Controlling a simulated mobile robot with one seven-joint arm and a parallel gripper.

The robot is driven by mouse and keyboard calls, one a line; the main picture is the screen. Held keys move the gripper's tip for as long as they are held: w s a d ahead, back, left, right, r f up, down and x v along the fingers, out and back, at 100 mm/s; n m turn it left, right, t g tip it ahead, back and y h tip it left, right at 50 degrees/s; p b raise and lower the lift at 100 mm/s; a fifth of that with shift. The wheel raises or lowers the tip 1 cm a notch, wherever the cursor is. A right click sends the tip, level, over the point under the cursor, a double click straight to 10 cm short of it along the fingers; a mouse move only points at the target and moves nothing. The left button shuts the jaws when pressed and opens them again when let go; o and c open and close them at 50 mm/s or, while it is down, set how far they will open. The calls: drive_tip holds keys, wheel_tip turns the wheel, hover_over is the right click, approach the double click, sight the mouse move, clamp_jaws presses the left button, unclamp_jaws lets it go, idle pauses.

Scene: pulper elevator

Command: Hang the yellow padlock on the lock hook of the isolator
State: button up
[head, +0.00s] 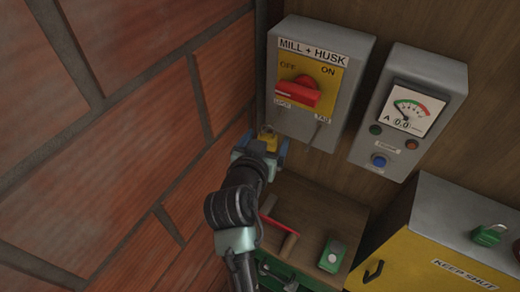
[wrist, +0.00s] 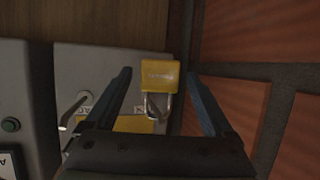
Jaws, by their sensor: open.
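The isolator (head: 352,48) is a grey box marked MILL + HUSK on the wooden wall, with a yellow plate and a red handle (head: 297,93). Two small labels sit under the handle, the right one reading TAG. The yellow padlock (wrist: 160,77) is at the box's lower left, below the left label, its shackle towards the box. It appears to hang there; whether the shackle is around the lock hook is unclear. My gripper (wrist: 158,74) is open, with one blue finger on each side of the padlock and gaps between. In the head view my gripper (head: 264,143) partly hides the padlock (head: 268,136).
An empty metal hook (wrist: 76,108) shows left of the padlock in the wrist view. A brick wall (head: 130,120) stands close at left. A grey meter box (head: 435,70) is at right. Below are a wooden top (head: 310,215) and a yellow KEEP SHUT cabinet (head: 430,245).

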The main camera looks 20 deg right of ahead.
drive_tip(key=b+v, duration=0.3)
drive_tip(key=v, duration=0.9)
drive_tip(key=shift+s+b, duration=0.25)
drive_tip(key=shift+b, duration=0.15)
drive_tip(key=w+a+r+n+t+y+b, duration=0.1)
drive_tip(key=w+a+r+t, duration=0.15)
drive_tip(key=r, duration=0.35)
drive_tip(key=w+a+r+n+t+y, duration=0.1)
drive_tip(key=a+r+t, duration=0.15)
drive_tip(key=r, duration=0.35)
drive_tip(key=w+a+r+n+t+y+b, duration=0.1)
drive_tip(key=r+t, duration=0.2)
drive_tip(key=r, duration=0.4)
drive_tip(key=s+a+r+n+t+y, duration=0.2)
drive_tip(key=s+r+t, duration=0.2)
drive_tip(key=r, duration=0.5)
drive_tip(key=s+a+r+n+t+y, duration=0.2)
drive_tip(key=s+a+r+t+y, duration=0.1)
drive_tip(key=r, duration=0.7)
drive_tip(key=shift+s+t+b, duration=0.35)
drive_tip(key=shift+s+t, duration=0.45)
drive_tip(key=shift+s, duration=0.05)
drive_tip(key=shift+c, duration=0.4)
